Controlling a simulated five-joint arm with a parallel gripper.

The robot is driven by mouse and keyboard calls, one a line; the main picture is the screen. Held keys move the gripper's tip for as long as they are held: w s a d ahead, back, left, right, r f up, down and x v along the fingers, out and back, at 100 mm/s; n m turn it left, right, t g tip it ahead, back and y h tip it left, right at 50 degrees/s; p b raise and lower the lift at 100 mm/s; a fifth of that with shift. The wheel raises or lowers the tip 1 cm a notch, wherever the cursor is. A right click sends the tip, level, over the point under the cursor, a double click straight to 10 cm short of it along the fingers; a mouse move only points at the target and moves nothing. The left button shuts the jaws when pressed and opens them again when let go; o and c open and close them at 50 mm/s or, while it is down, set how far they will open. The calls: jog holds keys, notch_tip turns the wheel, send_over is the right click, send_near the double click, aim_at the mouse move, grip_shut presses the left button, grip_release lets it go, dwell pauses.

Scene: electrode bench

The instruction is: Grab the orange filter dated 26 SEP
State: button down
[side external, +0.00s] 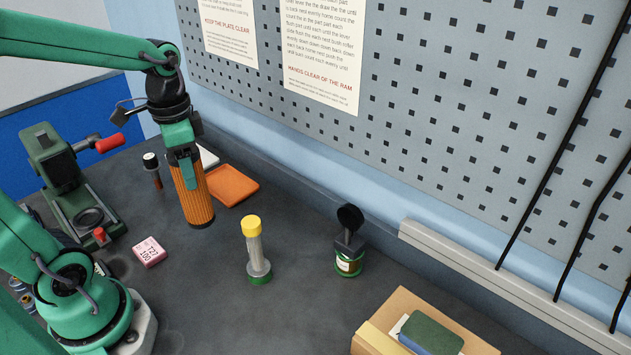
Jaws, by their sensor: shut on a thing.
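The orange filter (194,200) is a ribbed cylinder with dark vertical lines, near upright with a slight tilt, left of the middle of the bench in the side external view. My gripper (184,163) points down from above and is shut on the filter's upper end. The jaws cover part of its top. No date can be read on the filter from here. I cannot tell whether its lower end touches the bench or hangs just above it.
An orange flat pad (237,187) lies right behind the filter. A yellow-topped cylinder (256,252), green jar (348,262) and cardboard box (368,343) are right. A pegboard (440,120) stands behind.

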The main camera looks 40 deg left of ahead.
jog(key=shift+s+d+r, duration=0.1)
jog(key=shift+d+r, duration=0.5)
jog(key=shift+d, duration=0.35)
jog(key=shift+s+d+r, duration=0.1)
jog(key=shift+d+r, duration=0.45)
jog(key=shift+d, duration=0.4)
